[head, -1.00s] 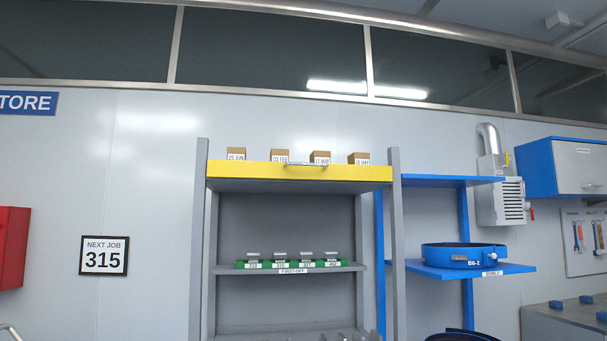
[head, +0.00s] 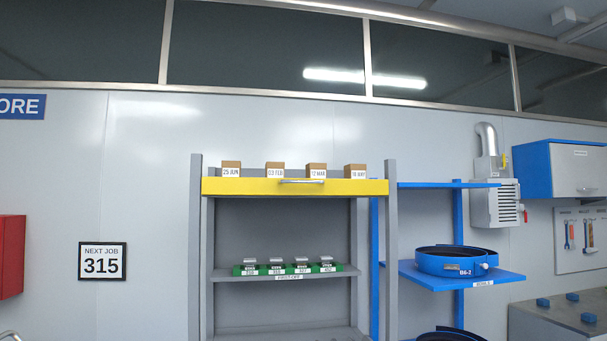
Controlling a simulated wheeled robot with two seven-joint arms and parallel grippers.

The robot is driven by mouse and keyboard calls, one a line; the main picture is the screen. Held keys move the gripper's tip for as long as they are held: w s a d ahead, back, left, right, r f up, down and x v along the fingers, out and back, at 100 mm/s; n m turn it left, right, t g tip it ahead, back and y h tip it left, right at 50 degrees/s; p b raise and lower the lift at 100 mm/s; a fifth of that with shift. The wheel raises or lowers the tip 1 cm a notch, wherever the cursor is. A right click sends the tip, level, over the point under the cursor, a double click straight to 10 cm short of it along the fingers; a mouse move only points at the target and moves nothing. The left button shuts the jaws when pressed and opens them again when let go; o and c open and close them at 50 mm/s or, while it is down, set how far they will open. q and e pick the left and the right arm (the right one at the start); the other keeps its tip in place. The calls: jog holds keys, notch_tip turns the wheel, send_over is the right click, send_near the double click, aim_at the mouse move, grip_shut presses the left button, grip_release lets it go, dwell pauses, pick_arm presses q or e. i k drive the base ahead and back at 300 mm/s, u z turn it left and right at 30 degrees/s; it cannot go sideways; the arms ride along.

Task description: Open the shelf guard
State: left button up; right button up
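The shelf guard is a yellow bar (head: 240,187) across the upper front of a grey shelf rack (head: 196,260). A metal handle (head: 302,181) sits at the middle of the bar. Below the bar, the front of the rack is open and its middle shelf shows. Several small brown boxes with date labels, such as one marked 12 MAR (head: 316,171), stand in a row just above the bar. Neither of my grippers can be made out in the head view.
Several small items in green holders (head: 290,269) stand on the middle shelf. To the right, a blue rack (head: 462,275) holds a round blue bowl (head: 457,262). A red cabinet (head: 11,256) and a "NEXT JOB 315" sign (head: 102,261) are on the left wall.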

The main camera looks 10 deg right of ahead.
aim_at(211, 185)
jog(key=z, duration=0.15)
jog(key=k, duration=0.35)
jog(key=u, duration=1.15)
jog(key=i, duration=1.05)
jog(key=z, duration=0.35)
jog(key=i, duration=0.95)
jog(key=z, duration=0.8)
